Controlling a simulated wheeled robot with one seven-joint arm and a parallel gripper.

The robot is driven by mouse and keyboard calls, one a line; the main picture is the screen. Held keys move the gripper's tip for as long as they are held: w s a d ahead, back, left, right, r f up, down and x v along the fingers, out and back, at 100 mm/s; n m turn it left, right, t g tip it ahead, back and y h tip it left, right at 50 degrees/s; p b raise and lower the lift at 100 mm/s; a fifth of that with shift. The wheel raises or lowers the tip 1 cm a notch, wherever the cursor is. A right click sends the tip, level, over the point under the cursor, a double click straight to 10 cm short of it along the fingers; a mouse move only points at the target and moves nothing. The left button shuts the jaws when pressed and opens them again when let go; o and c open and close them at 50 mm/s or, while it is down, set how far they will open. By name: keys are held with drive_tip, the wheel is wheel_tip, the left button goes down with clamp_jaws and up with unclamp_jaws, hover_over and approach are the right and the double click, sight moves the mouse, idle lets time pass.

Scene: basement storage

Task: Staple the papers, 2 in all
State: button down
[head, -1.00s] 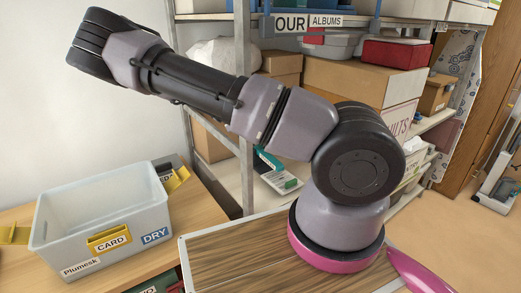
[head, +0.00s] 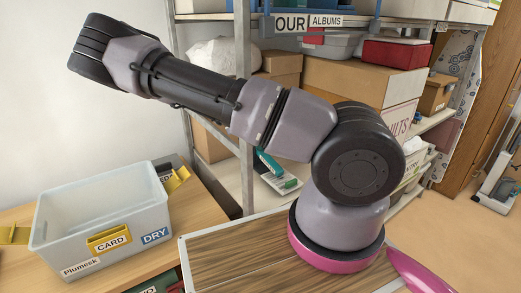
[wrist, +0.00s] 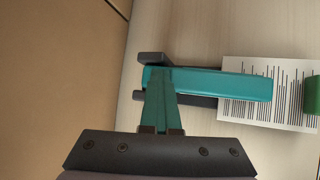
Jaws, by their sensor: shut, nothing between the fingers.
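In the wrist view a teal stapler (wrist: 215,84) with a dark base lies lengthwise on a pale surface. Its right end lies over a white paper (wrist: 240,68) printed with striped lines. My gripper (wrist: 161,84) is shut and empty, its fingers over the stapler's left end; I cannot tell whether they touch it. In the head view, teal (head: 268,161) shows below my arm, beside a partly hidden white paper and a green object (head: 290,183) on the shelf. My gripper is not clear there. How many sheets lie together cannot be told.
The green object (wrist: 313,95) sits on the paper's right side. A brown box wall (wrist: 60,80) stands left of the stapler. Shelf uprights (head: 243,100) and boxes (head: 345,88) stand close around. A grey bin (head: 105,215) is on the table at left.

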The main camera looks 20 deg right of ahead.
drive_tip(key=shift+w+r, duration=0.15)
drive_tip(key=shift+r, duration=1.25)
drive_tip(key=shift+w+a+r, duration=0.1)
drive_tip(key=shift+w+r, duration=0.1)
drive_tip(key=shift+r, duration=1.05)
drive_tip(key=shift+w+a+r, duration=0.1)
drive_tip(key=shift+w+r, duration=0.05)
drive_tip(key=shift+r, duration=1.1)
